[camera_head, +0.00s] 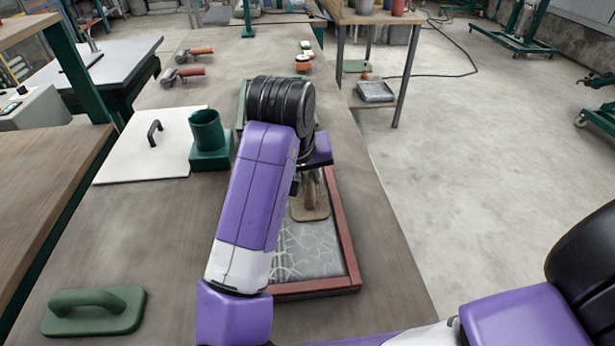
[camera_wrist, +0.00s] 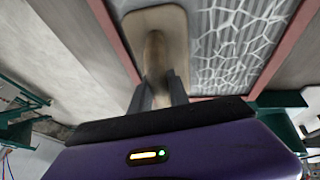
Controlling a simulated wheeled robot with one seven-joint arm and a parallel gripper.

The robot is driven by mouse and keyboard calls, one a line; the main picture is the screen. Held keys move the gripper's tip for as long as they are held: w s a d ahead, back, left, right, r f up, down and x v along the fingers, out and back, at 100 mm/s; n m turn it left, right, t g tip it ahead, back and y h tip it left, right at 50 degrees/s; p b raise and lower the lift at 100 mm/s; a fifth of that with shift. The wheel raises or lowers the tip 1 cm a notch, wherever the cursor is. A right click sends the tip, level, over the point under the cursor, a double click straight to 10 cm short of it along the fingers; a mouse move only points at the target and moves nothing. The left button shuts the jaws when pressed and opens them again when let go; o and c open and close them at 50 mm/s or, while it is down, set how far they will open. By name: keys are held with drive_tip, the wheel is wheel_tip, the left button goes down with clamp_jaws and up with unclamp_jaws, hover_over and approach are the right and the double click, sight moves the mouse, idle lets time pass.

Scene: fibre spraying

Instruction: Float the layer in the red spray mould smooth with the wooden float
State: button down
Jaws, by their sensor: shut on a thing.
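The red spray mould (camera_head: 347,240) lies on the long bench, partly hidden by my arm. The layer (camera_head: 312,248) inside it is grey with a pale web of crack-like lines. It also shows in the wrist view (camera_wrist: 235,45). My gripper (camera_wrist: 160,92) is shut on the handle of the wooden float (camera_wrist: 160,25). In the head view the float (camera_head: 311,208) is flat and low over the mould's inside. I cannot tell whether it touches the layer. In the wrist view it is beside one red wall (camera_wrist: 112,38).
A green float (camera_head: 94,311) lies at the front left of the bench. A green cup on a block (camera_head: 209,140) and a white board with a black handle (camera_head: 150,150) are left of my arm. A green-edged mould (camera_head: 240,105) is behind my arm. Rollers (camera_head: 183,74) lie farther back.

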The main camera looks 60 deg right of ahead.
wheel_tip(320, 180, up, 7)
drive_tip(key=p, duration=0.7)
idle(0.3)
